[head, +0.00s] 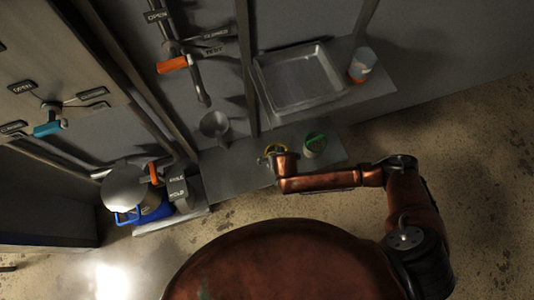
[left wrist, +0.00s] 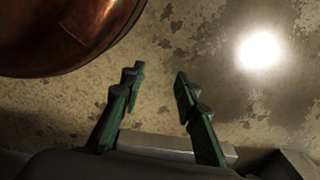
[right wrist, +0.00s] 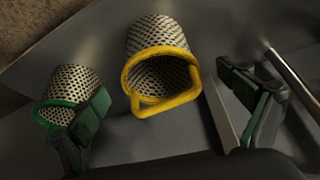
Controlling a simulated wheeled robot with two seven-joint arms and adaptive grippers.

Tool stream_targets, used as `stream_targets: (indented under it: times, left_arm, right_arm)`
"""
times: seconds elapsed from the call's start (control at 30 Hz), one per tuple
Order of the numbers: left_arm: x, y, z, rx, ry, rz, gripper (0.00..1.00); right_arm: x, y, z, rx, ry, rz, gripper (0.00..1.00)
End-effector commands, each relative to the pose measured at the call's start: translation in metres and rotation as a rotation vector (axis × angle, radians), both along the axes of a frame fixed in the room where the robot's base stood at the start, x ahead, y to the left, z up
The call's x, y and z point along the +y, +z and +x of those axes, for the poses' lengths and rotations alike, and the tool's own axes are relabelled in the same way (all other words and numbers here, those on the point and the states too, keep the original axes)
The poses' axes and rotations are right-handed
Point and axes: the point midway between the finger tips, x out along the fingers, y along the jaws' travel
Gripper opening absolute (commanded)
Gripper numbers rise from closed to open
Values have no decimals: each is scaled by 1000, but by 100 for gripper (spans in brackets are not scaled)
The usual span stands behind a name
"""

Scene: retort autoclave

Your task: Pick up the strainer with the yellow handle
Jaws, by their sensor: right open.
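The strainer with the yellow handle (right wrist: 157,80) is a perforated metal cup with a yellow rim, lying with its mouth toward the right wrist camera. In the head view its yellow rim (head: 275,149) shows just past my right wrist, which hides part of it. My right gripper (right wrist: 166,84) is open, its green fingers on either side of the yellow strainer in the picture; I cannot tell whether they touch it. A green-rimmed strainer (right wrist: 62,100) is partly behind the left-hand finger. My left gripper (left wrist: 160,74) is open and empty over the floor, outside the head view.
The green strainer (head: 315,143) stands close to the yellow one on the grey shelf (head: 228,173). A metal cup (head: 215,124) is to the left. A metal tray (head: 272,92) and an orange-and-clear cup (head: 362,65) are behind. A blue-handled pot (head: 125,187) stands at left.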

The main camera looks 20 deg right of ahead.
Motion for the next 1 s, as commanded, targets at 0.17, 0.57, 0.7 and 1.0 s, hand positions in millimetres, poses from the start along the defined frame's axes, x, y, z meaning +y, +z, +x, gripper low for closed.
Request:
stream_targets:
  times: [0.17,0.57,0.7,1.0]
  left_arm:
    - [-6,20,7,-1,0,-8,29]
    - [-12,54,15,-3,1,-18,29]
    - [-16,79,18,-2,3,-25,29]
    - [-29,118,26,-29,2,-54,29]
  right_arm:
    - [-1,-15,5,2,1,-1,95]
    - [-2,-31,11,2,1,0,95]
    - [-3,-41,14,3,2,0,95]
    - [-6,-66,23,3,2,0,95]
